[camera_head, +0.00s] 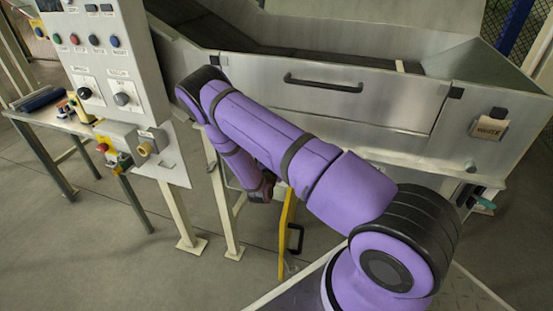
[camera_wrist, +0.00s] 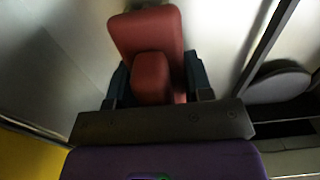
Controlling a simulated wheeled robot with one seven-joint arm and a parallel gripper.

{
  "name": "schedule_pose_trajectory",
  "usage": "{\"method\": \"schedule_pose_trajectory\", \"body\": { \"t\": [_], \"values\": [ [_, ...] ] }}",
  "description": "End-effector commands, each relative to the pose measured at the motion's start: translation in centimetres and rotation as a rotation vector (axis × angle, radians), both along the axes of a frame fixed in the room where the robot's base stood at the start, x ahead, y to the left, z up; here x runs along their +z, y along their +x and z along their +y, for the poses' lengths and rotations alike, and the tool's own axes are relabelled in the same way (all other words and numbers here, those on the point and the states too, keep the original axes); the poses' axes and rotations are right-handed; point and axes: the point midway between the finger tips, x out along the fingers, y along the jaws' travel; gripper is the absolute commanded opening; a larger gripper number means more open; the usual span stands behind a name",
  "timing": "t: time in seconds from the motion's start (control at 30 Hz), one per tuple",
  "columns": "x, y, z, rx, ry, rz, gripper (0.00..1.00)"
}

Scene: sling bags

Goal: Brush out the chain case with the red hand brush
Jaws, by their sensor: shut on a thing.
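A red block-like thing, which I take for the hand brush (camera_wrist: 145,32), is between the two dark fingers of my gripper (camera_wrist: 157,82) in the wrist view. My gripper is shut on it. No bristles show. In the head view my purple arm bends down in front of a large steel machine, and its far end is low by the machine's legs; the fingers and brush cannot be made out there. The steel housing (camera_head: 340,97) has a front panel with a black handle (camera_head: 337,83). I cannot tell which part is the chain case.
A grey control box (camera_head: 108,60) with buttons and knobs stands left of my arm. A side table (camera_head: 40,113) at the far left bears small items. A yellow bar (camera_head: 287,235) stands below the machine. A small tag-like box (camera_head: 489,124) is on its right front. Floor at lower left is clear.

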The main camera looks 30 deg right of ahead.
Motion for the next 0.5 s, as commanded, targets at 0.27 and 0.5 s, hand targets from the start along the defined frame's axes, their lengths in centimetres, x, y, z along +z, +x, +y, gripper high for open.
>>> {"method": "schedule_pose_trajectory", "body": {
  "t": [0.27, 0.5],
  "values": [
    [-1.8, -0.1, 0.0, -0.001, -0.001, -0.001, 0.28],
    [-3.2, -0.1, 0.1, 0.0, 0.0, -0.001, 0.28]
  ]
}}
